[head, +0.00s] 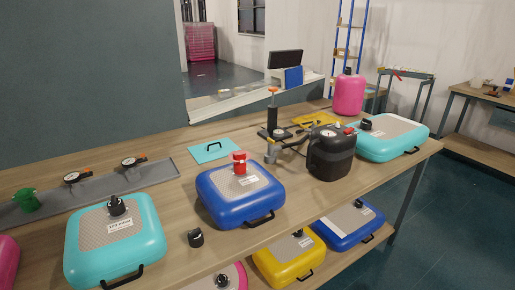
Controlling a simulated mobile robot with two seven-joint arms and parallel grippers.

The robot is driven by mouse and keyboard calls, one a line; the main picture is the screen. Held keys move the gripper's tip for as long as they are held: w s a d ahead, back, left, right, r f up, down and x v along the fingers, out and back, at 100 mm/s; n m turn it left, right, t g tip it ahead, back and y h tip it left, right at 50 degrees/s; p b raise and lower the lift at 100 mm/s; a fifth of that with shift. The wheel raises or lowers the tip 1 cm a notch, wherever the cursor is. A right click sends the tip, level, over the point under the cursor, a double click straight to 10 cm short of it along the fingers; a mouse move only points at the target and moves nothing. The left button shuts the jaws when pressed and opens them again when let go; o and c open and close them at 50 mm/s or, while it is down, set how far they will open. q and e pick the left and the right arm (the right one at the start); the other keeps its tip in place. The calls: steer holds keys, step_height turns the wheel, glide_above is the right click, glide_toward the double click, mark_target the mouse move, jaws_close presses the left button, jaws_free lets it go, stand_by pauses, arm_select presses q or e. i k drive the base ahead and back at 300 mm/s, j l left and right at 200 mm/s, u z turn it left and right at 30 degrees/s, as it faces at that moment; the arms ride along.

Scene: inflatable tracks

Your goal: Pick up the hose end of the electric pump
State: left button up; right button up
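The electric pump (331,158) is a black, rounded box with a gauge and a red part on top. It stands on the right part of the wooden workbench. A grey hose (292,143) runs from it to the left. The hose end (270,153) appears as a small grey-brown nozzle left of the pump, behind the blue inflatable case; its exact shape is too small to tell. Neither of my grippers shows in the head view.
On the bench (170,223) are a blue case (225,205) with a red valve, a teal case (92,250), a teal case (405,145), a pink canister (348,95) and an upright hand pump (272,117). A small black cap (195,238) lies near the front edge. More cases sit on the lower shelf.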

mark_target(269, 157)
steer(key=i+l+u, duration=0.15)
steer(key=l, duration=0.25)
steer(key=i+l+u, duration=0.1)
steer(key=l, duration=0.35)
steer(key=i+l+u, duration=0.15)
steer(key=l, duration=0.3)
steer(key=l+u, duration=0.15)
steer(key=l, duration=0.3)
steer(key=i+l, duration=0.1)
steer(key=l, duration=0.5)
steer(key=i+l, duration=0.1)
steer(key=l, duration=1.1)
steer(key=i+u, duration=0.05)
steer(key=i, duration=0.05)
